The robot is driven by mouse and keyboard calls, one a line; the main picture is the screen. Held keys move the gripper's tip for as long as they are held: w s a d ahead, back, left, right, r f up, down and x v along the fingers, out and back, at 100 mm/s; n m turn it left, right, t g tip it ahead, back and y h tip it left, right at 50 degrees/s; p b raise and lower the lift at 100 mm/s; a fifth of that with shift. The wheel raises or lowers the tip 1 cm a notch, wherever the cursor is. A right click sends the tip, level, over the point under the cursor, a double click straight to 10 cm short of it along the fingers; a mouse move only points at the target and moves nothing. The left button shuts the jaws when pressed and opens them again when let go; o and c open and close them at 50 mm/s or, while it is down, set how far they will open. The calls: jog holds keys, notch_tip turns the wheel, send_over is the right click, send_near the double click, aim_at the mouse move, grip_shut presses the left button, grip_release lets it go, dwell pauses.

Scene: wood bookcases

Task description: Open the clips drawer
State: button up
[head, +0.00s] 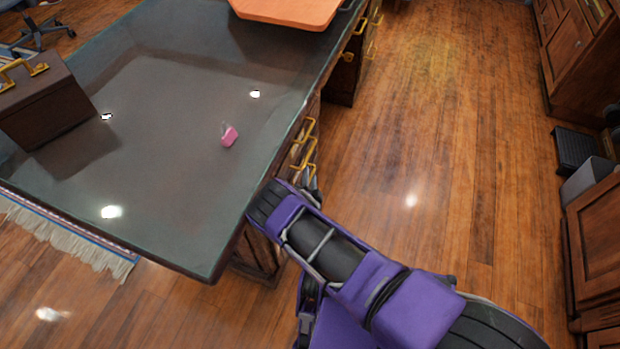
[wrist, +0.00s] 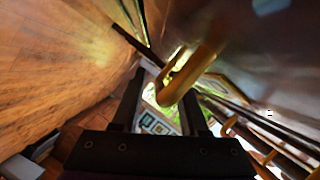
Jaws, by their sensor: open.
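The desk's right side has drawers with gold handles (head: 303,152), seen at a steep angle in the head view. I cannot tell from any label which one is the clips drawer. My gripper (head: 313,188) is beside the nearer handles, at the end of my purple and black arm, and its fingers are mostly hidden there. In the wrist view my gripper (wrist: 163,88) is open, with a gold handle (wrist: 190,72) reaching between its two dark fingers. I cannot tell whether they touch it. No drawer visibly stands open.
A pink binder clip (head: 229,136) lies on the dark glass desktop (head: 170,110). A dark wooden box (head: 45,105) with a gold handle stands at the left, and an orange board (head: 285,10) at the back.

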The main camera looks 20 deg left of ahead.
grip_shut()
dwell(1.4)
